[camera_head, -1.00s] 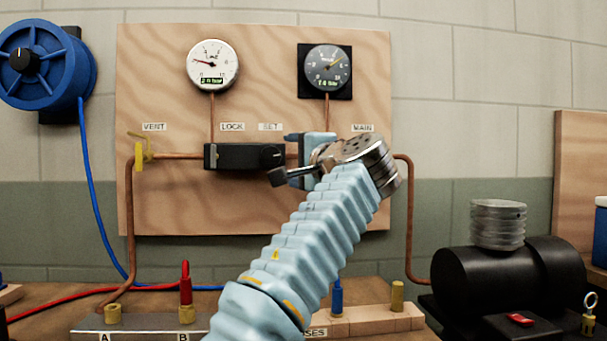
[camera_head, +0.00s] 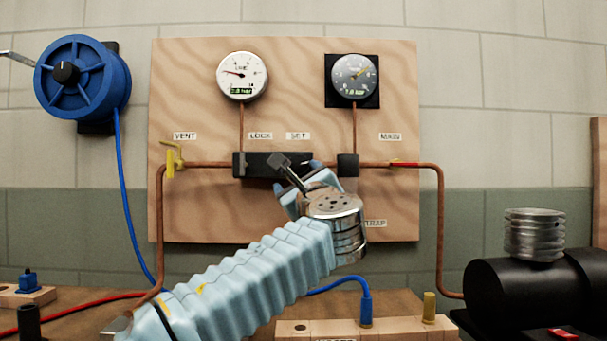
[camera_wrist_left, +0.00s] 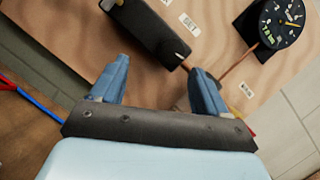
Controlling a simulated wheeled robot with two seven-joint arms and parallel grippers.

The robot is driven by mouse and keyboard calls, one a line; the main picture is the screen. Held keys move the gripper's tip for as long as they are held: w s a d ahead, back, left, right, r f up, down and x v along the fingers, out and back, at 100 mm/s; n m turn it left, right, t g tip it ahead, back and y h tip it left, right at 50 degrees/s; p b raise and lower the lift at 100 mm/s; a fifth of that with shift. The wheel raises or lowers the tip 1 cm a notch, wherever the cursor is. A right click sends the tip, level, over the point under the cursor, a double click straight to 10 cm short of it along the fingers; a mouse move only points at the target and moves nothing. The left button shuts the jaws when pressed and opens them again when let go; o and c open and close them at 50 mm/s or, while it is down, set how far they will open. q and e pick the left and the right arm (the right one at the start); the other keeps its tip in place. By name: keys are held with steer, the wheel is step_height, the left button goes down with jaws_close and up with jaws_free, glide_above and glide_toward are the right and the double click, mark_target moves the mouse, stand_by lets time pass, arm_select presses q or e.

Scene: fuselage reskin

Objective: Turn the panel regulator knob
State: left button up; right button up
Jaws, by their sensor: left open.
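The black regulator block (camera_head: 252,165) is on the wooden panel under the LOCK and SET labels. Its right part and the knob are mostly hidden by my left gripper (camera_head: 302,180) in the head view. In the left wrist view, the dark knob (camera_wrist_left: 180,57) with a white mark shows at the end of the black block (camera_wrist_left: 152,30). My left gripper (camera_wrist_left: 158,68) is open, its blue fingers apart with nothing between them. The knob lies beyond the fingertips, nearer the right finger. My right gripper is not in view.
Two gauges, white (camera_head: 242,76) and dark (camera_head: 352,80), sit above on the panel (camera_head: 200,215). A yellow VENT valve (camera_head: 171,162) is at left and a red-yellow MAIN handle (camera_head: 404,164) at right. Copper pipes run between. A blue hose reel (camera_head: 82,78) hangs left; a black compressor (camera_head: 515,290) stands right.

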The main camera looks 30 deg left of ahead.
mark_target(299, 168)
arm_select(q)
steer(key=w+a+m+t+h+p, duration=0.1)
steer(key=w+m, duration=0.1)
steer(key=m, duration=0.1)
steer(key=w+a+r+m+t+h+p, duration=0.1)
steer(key=w+a+m+p, duration=0.1)
steer(key=w+m, duration=0.1)
steer(key=w+a+r+m+t+p, duration=0.1)
steer(key=w+m, duration=0.2)
steer(key=shift+a+r+m+t+h+p, duration=0.2)
steer(key=shift+a+m+t+h+p, duration=0.1)
steer(key=shift+a+t+h, duration=0.1)
steer(key=shift+w+a, duration=0.15)
steer(key=shift+w, duration=0.15)
